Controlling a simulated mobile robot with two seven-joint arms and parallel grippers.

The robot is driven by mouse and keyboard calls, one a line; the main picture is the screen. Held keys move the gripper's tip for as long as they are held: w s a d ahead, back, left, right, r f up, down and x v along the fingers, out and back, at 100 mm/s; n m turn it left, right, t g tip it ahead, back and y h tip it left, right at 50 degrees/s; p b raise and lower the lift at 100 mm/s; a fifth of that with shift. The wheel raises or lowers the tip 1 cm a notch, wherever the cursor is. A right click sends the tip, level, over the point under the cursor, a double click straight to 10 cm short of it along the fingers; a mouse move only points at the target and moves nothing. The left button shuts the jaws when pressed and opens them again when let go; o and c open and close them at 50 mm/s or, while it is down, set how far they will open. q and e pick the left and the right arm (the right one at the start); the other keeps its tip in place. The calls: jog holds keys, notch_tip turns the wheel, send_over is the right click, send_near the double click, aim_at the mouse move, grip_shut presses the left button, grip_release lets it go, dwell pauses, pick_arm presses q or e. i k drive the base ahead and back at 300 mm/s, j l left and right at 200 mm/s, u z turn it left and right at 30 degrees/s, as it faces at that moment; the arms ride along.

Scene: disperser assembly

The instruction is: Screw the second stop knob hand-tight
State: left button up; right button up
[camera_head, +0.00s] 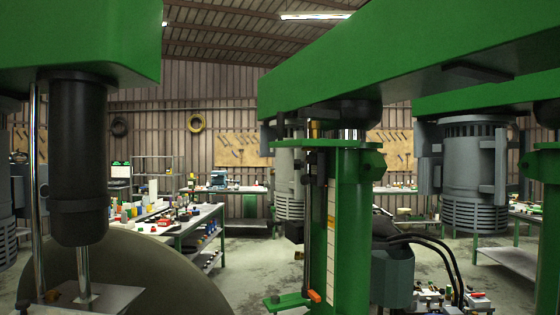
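A large green disperser frame fills the right half of the head view, with a green column (353,220) under an overhead green beam (400,50). A dark vertical rod (308,235) runs beside the column, with a small brass-coloured piece (315,129) near its top. A small orange part (314,296) sits at the rod's lower end by a green bracket (287,301). I cannot tell which part, if any, is the second stop knob. Neither of my grippers is in view.
A black cylinder (78,160) hangs from a green beam at the left above a large rounded olive body (165,275). Workbenches (200,216) with small items stand behind. A grey motor (473,165) hangs at the right. Open concrete floor (240,270) lies between.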

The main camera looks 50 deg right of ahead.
aim_at(310, 159)
jog(key=l+u, duration=0.8)
jog(key=l, duration=0.2)
jog(key=l+u, duration=0.75)
jog(key=l, duration=0.25)
jog(key=l+z, duration=0.2)
jog(key=z, duration=0.15)
jog(key=l+z, duration=0.2)
jog(key=z, duration=0.15)
jog(key=i+l+z, duration=0.15)
jog(key=z, duration=0.2)
